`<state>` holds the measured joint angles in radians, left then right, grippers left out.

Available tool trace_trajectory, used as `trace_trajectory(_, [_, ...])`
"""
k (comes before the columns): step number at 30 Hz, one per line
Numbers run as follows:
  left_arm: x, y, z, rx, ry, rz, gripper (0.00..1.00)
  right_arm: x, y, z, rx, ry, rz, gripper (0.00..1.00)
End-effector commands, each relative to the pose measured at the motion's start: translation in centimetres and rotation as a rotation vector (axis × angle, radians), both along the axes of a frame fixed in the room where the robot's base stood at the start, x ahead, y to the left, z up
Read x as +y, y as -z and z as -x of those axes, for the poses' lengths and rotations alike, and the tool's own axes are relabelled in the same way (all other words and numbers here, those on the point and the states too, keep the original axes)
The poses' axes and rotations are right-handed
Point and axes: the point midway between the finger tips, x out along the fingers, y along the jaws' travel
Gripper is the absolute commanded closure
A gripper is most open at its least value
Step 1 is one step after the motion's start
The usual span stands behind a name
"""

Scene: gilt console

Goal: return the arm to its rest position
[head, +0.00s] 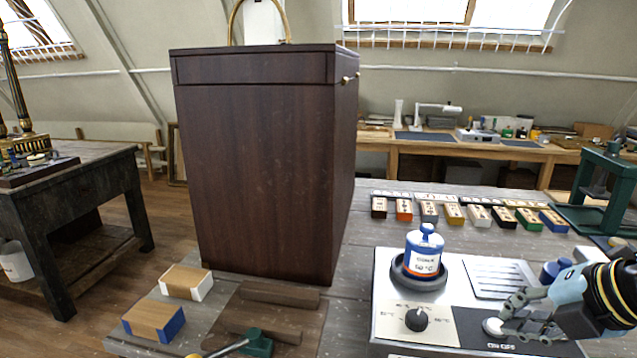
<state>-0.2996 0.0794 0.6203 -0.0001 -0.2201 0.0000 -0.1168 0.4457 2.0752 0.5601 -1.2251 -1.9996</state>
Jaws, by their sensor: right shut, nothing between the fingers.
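My right gripper (515,315) is at the lower right, its arm coming in from the right edge. Its fingers are shut and empty, over the right front part of a white and black heating device (385,320). A pale round knob (491,327) on the device lies just left of the fingertips; I cannot tell whether they touch. A white jar with a blue lid (424,250) stands in the dark round well of the device. My left gripper is not in view.
A tall dark wood cabinet (255,170) stands left of the device. Several small coloured blocks (454,214) are lined up behind it. A green press (604,190) stands at the right. Two wooden blocks, one white-ended (186,282), one blue-ended (153,318), lie front left.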

Motion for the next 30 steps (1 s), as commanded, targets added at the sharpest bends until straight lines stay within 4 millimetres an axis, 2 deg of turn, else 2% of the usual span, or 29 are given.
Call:
trace_trajectory(1, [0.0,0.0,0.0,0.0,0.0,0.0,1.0,0.8,1.0,1.9,0.061,0.117,-0.072,1.0])
trace_trajectory(3, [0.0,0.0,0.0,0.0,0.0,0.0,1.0,1.4,2.0,4.4,0.146,0.321,-0.178,1.0])
trace_trajectory(9, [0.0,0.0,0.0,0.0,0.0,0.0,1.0,2.3,3.6,11.3,0.32,0.931,-0.443,1.0])
trace_trajectory(15, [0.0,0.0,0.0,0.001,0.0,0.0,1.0,2.3,3.8,16.0,0.378,1.398,-0.62,1.0])
trace_trajectory(24, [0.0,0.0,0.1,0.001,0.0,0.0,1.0,1.8,3.4,21.4,0.358,1.936,-0.809,1.0])
trace_trajectory(27, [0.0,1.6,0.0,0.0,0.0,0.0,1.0,1.4,8.5,20.3,0.367,1.931,-0.788,1.0])
trace_trajectory(30, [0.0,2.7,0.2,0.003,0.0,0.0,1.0,1.1,12.7,19.8,0.374,1.939,-0.779,1.0])
